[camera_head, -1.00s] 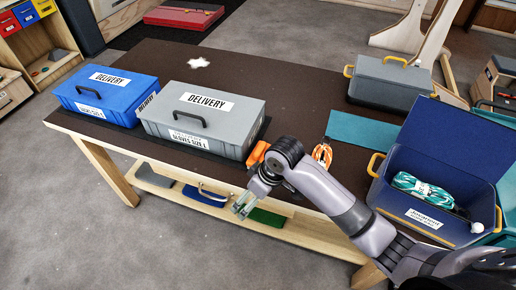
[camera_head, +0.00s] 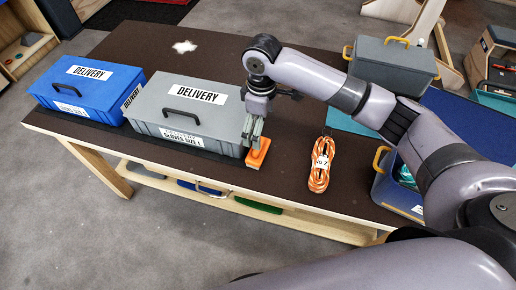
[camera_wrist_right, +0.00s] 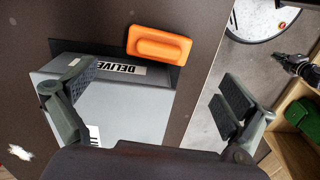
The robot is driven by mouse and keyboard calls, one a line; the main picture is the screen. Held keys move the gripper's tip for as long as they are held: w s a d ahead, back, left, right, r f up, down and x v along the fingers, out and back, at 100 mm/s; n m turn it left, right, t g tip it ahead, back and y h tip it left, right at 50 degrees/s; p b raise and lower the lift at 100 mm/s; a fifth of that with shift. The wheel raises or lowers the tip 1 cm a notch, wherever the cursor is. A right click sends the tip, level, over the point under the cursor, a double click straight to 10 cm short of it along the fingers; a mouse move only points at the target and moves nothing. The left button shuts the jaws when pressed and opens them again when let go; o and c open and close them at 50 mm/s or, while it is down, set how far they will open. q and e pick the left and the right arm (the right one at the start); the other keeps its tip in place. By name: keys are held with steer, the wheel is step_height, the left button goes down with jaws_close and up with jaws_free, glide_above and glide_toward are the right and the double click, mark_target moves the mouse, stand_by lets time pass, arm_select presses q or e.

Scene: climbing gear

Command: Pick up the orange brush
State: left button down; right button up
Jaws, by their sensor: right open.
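The orange brush (camera_head: 258,153) lies on the dark table top beside the right end of the grey delivery box. In the right wrist view the brush (camera_wrist_right: 158,45) lies beyond the fingertips, between the two spread fingers to either side. My right gripper (camera_head: 255,133) points down just above and behind the brush, and it also shows open and empty in the wrist view (camera_wrist_right: 158,92). In the head view its fingers partly overlap the brush's far end. My left gripper is not in view.
The grey delivery box (camera_head: 187,112) stands close left of the brush, with a blue delivery box (camera_head: 85,87) farther left. An orange rope coil (camera_head: 320,165) lies to the right. A blue open crate (camera_head: 398,190) is partly hidden by my arm. The table's front edge is near.

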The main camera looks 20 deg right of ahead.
step_height(320, 180, down, 6)
steer(key=shift+w+r+p, duration=0.15)
steer(key=shift+r+p, duration=0.1)
steer(key=shift+p, duration=0.05)
steer(key=shift+f, duration=0.2)
steer(key=shift+a+f, duration=0.1)
steer(key=shift+f, duration=0.25)
steer(key=f, duration=0.1)
steer(key=f+p, duration=0.1)
steer(key=f, duration=0.1)
steer(key=shift+w+a+f, duration=0.1)
steer(key=shift+a+f, duration=0.1)
steer(key=shift+f, duration=0.1)
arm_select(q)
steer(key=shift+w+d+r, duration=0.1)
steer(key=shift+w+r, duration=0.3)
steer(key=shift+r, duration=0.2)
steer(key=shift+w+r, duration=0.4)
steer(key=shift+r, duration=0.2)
arm_select(e)
steer(key=shift+f, duration=0.45)
steer(key=c, duration=1)
steer(key=shift+r, duration=0.15)
